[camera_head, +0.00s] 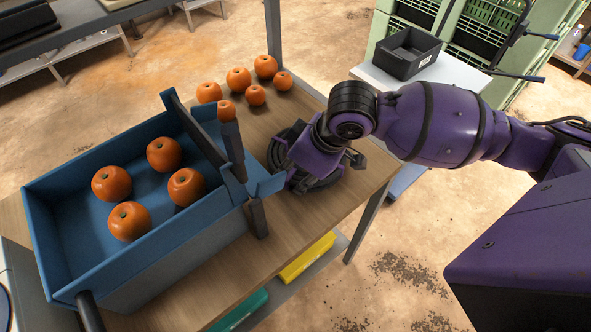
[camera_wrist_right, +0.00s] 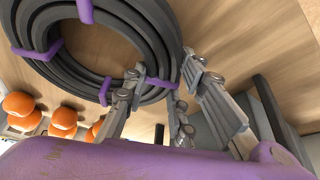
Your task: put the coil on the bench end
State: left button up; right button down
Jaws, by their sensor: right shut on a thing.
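The coil is a ring of dark hose with purple ties. In the head view, it (camera_head: 325,182) is at the right part of the wooden bench (camera_head: 345,205), partly hidden under my right gripper (camera_head: 303,180). In the right wrist view the coil (camera_wrist_right: 140,30) fills the upper left. There my right gripper (camera_wrist_right: 168,85) has its grey fingers on either side of the hose ring's near edge, shut on it. Whether the coil touches the bench top or hangs just above it I cannot tell. My left gripper is not in view.
A blue sorting tray (camera_head: 75,168) with several oranges stands left of the coil, its posts close to my gripper. Several loose oranges (camera_head: 238,79) lie on the bench behind. A black bin (camera_head: 408,52) stands on a white table at the back right. Bare bench lies in front of the coil.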

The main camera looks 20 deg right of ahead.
jog(key=c, duration=1.5)
grip_release()
jog(key=shift+o, duration=0.3)
jog(key=p+v, duration=0.1)
jog(key=v, duration=1.1)
jog(key=shift+p, duration=0.4)
jog(key=shift+r, duration=0.1)
